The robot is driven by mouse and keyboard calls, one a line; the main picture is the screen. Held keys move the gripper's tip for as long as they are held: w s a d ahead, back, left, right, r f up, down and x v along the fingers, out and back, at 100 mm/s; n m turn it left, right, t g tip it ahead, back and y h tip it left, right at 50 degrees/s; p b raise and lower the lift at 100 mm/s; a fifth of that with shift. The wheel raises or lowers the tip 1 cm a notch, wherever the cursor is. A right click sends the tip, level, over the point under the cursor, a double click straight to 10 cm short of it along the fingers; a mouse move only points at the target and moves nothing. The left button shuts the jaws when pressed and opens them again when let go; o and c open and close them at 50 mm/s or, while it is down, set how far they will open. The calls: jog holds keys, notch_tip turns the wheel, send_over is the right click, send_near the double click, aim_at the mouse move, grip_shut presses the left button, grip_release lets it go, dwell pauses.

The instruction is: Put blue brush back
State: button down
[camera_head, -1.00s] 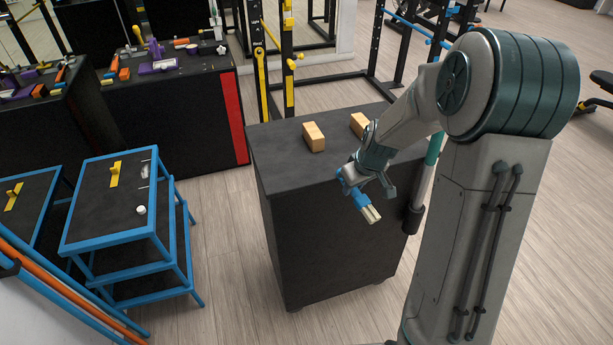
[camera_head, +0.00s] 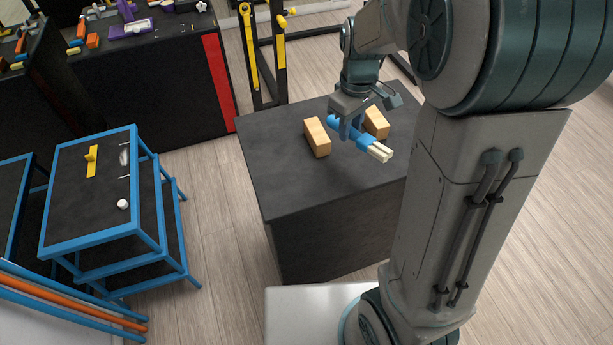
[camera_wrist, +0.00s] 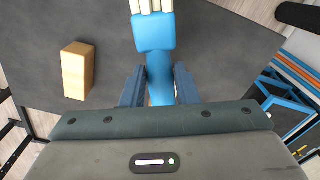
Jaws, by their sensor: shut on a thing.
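The blue brush (camera_head: 366,140) has a blue handle and pale cream bristles. My gripper (camera_head: 349,124) is shut on its handle and holds it over the dark-topped cabinet (camera_head: 281,179), above or close to two wooden blocks. In the wrist view the brush (camera_wrist: 154,36) points away from me with its bristles at the top edge, and its handle runs between the two fingers of my gripper (camera_wrist: 160,88). The left wooden block (camera_head: 317,137) and the right wooden block (camera_head: 376,122) stand apart on the cabinet top. The left block or its twin shows in the wrist view (camera_wrist: 76,71).
A blue-framed table (camera_head: 95,190) with a yellow tool and a small white object stands at left. A black bench with tools (camera_head: 150,85) and a red strip is behind. A yellow-and-black rack (camera_head: 262,50) stands behind the cabinet. The cabinet's front left top is clear.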

jog(key=p, duration=0.2)
send_over(300, 178)
notch_tip(300, 178, down, 7)
jog(key=shift+f+p, duration=0.3)
jog(key=shift+f, duration=1.5)
jog(key=c, duration=1.1)
grip_release()
jog(key=shift+f, duration=0.3)
